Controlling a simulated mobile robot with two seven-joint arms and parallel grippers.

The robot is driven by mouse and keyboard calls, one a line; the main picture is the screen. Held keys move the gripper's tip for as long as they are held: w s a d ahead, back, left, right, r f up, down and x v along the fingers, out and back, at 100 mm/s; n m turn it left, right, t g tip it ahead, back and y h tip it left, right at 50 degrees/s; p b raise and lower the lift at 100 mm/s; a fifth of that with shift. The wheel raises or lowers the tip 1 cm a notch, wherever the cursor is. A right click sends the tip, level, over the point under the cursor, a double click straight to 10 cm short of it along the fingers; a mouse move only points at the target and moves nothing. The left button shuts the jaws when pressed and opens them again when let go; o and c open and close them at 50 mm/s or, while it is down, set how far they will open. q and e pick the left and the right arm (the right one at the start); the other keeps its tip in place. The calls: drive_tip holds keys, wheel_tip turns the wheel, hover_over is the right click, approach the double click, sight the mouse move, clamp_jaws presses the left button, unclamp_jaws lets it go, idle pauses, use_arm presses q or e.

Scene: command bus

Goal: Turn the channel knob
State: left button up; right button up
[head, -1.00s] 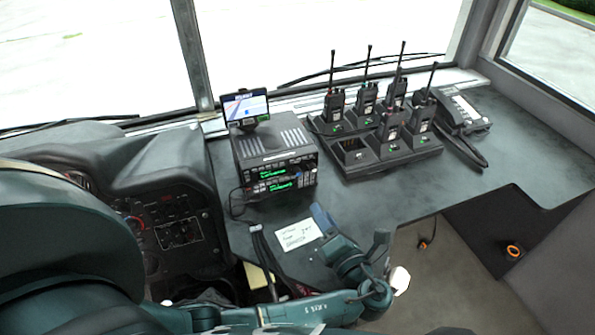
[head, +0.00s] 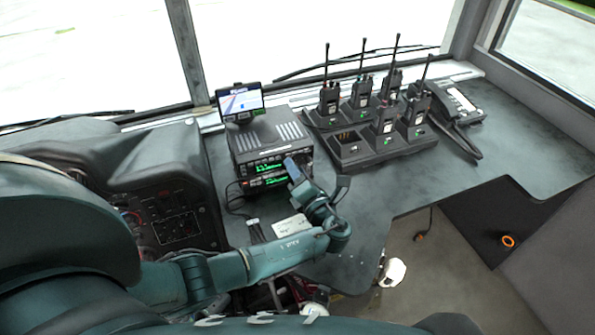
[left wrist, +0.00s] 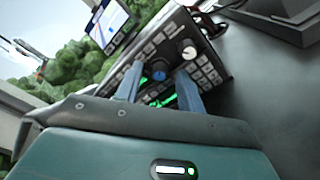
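Two stacked black radios (head: 268,150) stand on the desk, with green displays on their fronts. In the left wrist view, the radio front (left wrist: 213,75) shows tilted, with a blue-faced knob (left wrist: 158,76) and a larger knob with a white face (left wrist: 188,49). I cannot tell which is the channel knob. My left gripper (head: 291,168) is at the right part of the radio front. In the left wrist view its two blue-grey fingers (left wrist: 160,68) are apart, with the blue knob in the gap between them. Contact is not clear. My right gripper is out of view.
A charger tray (head: 350,154) with several handheld radios and a phone handset (head: 458,105) are to the right.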

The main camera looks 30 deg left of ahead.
use_arm(q)
drive_tip(key=shift+c, duration=0.6)
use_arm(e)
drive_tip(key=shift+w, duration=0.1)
use_arm(q)
drive_tip(key=c, duration=0.4)
clamp_jaws()
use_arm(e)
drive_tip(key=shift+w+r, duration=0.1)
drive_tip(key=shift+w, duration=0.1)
